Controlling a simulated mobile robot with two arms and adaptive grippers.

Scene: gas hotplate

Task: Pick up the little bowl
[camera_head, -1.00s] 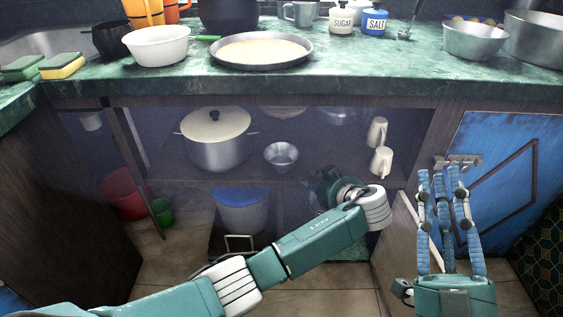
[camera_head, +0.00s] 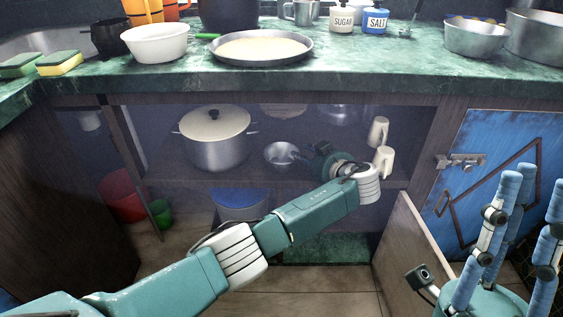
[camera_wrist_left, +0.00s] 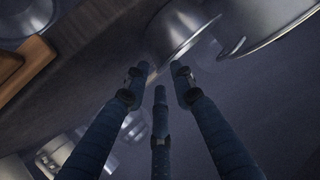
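The little bowl (camera_head: 278,153) is small, metal and shiny. It stands on the upper shelf inside the open cabinet, right of a big lidded pot. My left arm reaches into the cabinet, and my left gripper (camera_head: 298,156) is at the bowl's right side, its fingers partly hidden. In the left wrist view the bowl (camera_wrist_left: 180,28) lies just beyond the spread fingertips (camera_wrist_left: 157,82); that gripper is open and empty. Whether a finger touches the bowl, I cannot tell. My right gripper (camera_head: 530,190) is open and empty at the lower right, outside the cabinet.
The lidded pot (camera_head: 217,140) is close on the bowl's left. Two cream mugs (camera_head: 385,160) are right of my left wrist. A blue-lidded container (camera_head: 240,203) is below. The green countertop (camera_head: 360,65) overhangs the cabinet. An open door (camera_head: 415,245) stands at right.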

